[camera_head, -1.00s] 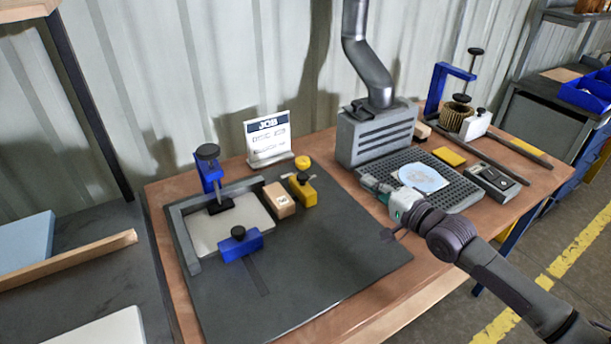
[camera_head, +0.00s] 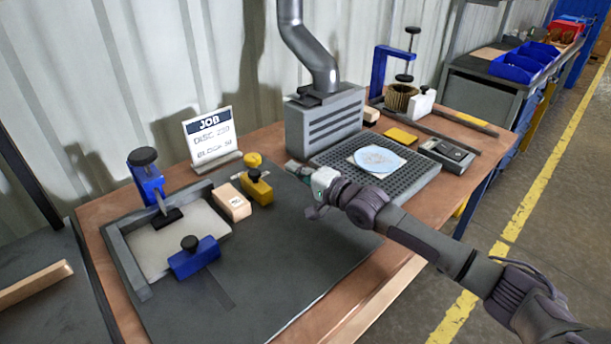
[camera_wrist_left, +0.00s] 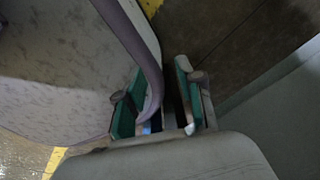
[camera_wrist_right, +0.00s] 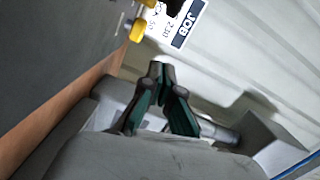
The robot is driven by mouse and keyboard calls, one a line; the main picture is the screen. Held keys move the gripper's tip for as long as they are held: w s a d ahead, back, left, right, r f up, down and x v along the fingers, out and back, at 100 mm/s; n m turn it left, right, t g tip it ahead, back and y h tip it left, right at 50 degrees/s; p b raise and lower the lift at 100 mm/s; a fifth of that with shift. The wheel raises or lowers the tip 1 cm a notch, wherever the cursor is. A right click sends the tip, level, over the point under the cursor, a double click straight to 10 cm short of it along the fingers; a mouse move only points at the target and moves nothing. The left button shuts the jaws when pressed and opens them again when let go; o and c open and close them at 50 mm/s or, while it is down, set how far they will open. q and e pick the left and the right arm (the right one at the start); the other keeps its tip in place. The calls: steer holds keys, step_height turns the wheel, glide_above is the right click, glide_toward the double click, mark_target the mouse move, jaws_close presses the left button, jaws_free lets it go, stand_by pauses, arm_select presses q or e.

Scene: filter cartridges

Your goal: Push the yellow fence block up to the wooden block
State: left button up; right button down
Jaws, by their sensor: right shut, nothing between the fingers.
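The yellow fence block (camera_head: 260,190) has a dark knob on top and stands upright on the dark mat. It is just right of the small wooden block (camera_head: 232,203), close beside it; I cannot tell whether they touch. My right gripper (camera_head: 293,167) is shut and empty, to the right of the yellow fence block and apart from it, its tips pointing left. Its closed fingers also show in the right wrist view (camera_wrist_right: 162,72). My left gripper (camera_wrist_left: 160,104) is out of the head view; in its wrist view its fingers are apart, with nothing clearly held.
A pale plate (camera_head: 170,243) lies left of the wooden block, with blue clamps (camera_head: 194,257) around it. A JOB sign (camera_head: 211,138) stands behind. A grey extraction unit (camera_head: 325,119) with a perforated tray is at right. The front of the mat (camera_head: 290,265) is clear.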

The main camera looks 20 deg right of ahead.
steer(key=x, duration=0.3)
steer(key=shift+w, duration=0.1)
steer(key=a+p, duration=0.1)
steer(key=a, duration=0.2)
steer(key=shift+f, duration=0.15)
steer(key=shift+s+a+f+p, duration=0.1)
steer(key=shift+s+a+p, duration=0.25)
steer(key=shift+a, duration=0.15)
steer(key=shift+f, duration=0.1)
